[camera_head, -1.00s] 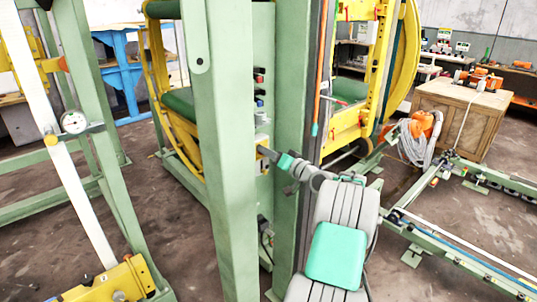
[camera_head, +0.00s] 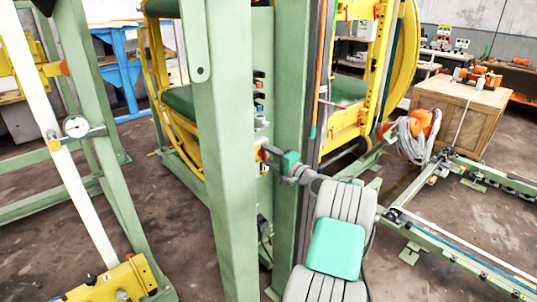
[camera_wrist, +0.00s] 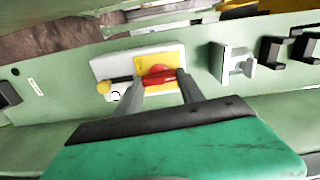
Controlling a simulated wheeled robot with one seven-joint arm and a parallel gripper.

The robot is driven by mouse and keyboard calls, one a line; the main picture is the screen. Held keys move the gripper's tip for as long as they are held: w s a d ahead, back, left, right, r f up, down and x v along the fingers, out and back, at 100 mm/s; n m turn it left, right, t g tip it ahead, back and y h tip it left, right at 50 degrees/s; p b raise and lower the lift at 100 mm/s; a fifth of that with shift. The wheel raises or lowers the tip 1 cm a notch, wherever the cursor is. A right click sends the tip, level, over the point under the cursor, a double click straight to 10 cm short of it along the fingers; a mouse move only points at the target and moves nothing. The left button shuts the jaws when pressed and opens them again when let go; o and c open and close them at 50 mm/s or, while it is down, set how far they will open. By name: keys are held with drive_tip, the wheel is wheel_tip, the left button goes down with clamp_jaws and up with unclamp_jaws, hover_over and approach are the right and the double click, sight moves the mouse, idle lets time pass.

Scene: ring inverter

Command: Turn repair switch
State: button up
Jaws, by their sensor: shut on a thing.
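The repair switch is a red knob (camera_wrist: 158,76) on a yellow plate on a grey box (camera_wrist: 115,62), fixed to a green panel. It sits in the upper middle of the wrist view. My gripper (camera_wrist: 161,84) reaches it with one finger on each side, shut on the red knob. In the head view my gripper (camera_head: 268,156) meets the panel between two green posts. A small patch of red and yellow shows there, and the fingers are partly hidden by the wrist.
Thick green posts (camera_head: 222,160) stand close to the left of my arm. On the panel, a white bracket (camera_wrist: 233,62) and black parts (camera_wrist: 275,52) sit right of the switch. A yellow knob (camera_wrist: 103,87) is on its left. A wooden crate (camera_head: 455,115) stands at the back right.

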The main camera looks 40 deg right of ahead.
drive_tip(key=shift+m, duration=0.4)
drive_tip(key=o, duration=1.4)
drive_tip(key=shift+c, duration=0.2)
drive_tip(key=shift+s, duration=0.1)
drive_tip(key=s+b, duration=0.1)
drive_tip(key=s, duration=0.6)
drive_tip(key=shift+s+d, duration=0.15)
drive_tip(key=shift+s, duration=0.15)
